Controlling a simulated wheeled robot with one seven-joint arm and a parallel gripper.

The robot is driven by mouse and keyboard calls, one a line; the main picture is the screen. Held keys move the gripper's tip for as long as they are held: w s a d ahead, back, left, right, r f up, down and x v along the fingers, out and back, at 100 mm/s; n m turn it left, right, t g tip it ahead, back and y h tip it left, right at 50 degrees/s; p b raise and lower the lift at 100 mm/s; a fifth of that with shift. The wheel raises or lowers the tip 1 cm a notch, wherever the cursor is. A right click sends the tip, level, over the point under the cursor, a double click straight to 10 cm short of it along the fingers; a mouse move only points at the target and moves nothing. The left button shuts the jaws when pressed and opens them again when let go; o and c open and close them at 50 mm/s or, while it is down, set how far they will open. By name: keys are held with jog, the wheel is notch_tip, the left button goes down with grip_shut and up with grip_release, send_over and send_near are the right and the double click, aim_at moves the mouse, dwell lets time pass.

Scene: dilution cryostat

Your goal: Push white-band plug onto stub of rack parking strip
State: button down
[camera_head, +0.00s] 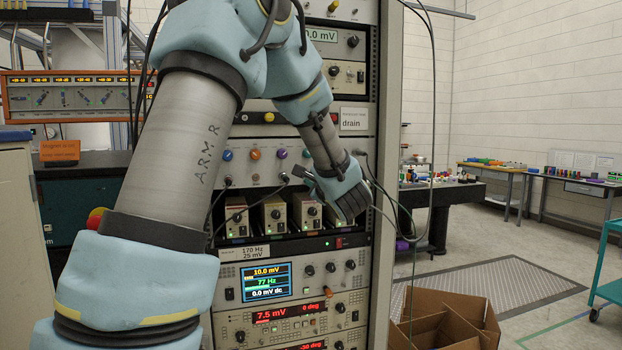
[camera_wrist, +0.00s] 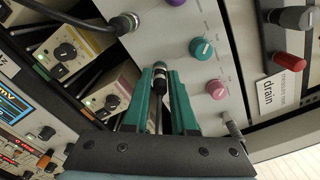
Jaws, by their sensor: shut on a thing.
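In the wrist view my gripper (camera_wrist: 159,75) has its two teal fingers closed around a dark plug (camera_wrist: 158,72) with a pale band. The plug's cable runs back between the fingers. The plug's tip points toward the light panel (camera_wrist: 178,22), which appears to be the parking strip. The fingers hide the exact gap, so I cannot tell whether the plug touches a stub. In the head view my gripper (camera_head: 309,178) is in front of the lower part of this panel (camera_head: 240,178), and the plug cannot be made out clearly there.
A black plug with a cable (camera_wrist: 124,23) sits on the panel beside my fingers. Teal (camera_wrist: 202,48) and pink (camera_wrist: 215,88) knobs and a grey plug (camera_wrist: 234,127) are on the other side. Small modules (camera_head: 272,215) stand below. Loose cables hang at the right. A cardboard box (camera_head: 448,318) stands on the floor.

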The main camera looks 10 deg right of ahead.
jog(key=shift+f+n+b, duration=0.15)
jog(key=shift+n+b, duration=0.45)
jog(key=shift+n, duration=0.3)
jog(key=n+b, duration=0.3)
jog(key=n, duration=0.3)
jog(key=n+b, duration=0.3)
jog(key=n, duration=0.2)
jog(key=shift+s, duration=0.1)
jog(key=shift+n+b, duration=0.85)
jog(key=shift+n, duration=0.25)
jog(key=shift+r+n, duration=0.2)
jog(key=shift+n, duration=0.3)
jog(key=shift+s, duration=0.2)
jog(key=shift+s+d, duration=0.1)
jog(key=shift+s, duration=0.5)
jog(key=shift+s+d+p, duration=0.2)
jog(key=shift+s+p, duration=0.15)
jog(key=shift+s, duration=1.05)
jog(key=shift+s+d+p, duration=0.15)
jog(key=shift+s+p, duration=0.2)
jog(key=shift+s, duration=1)
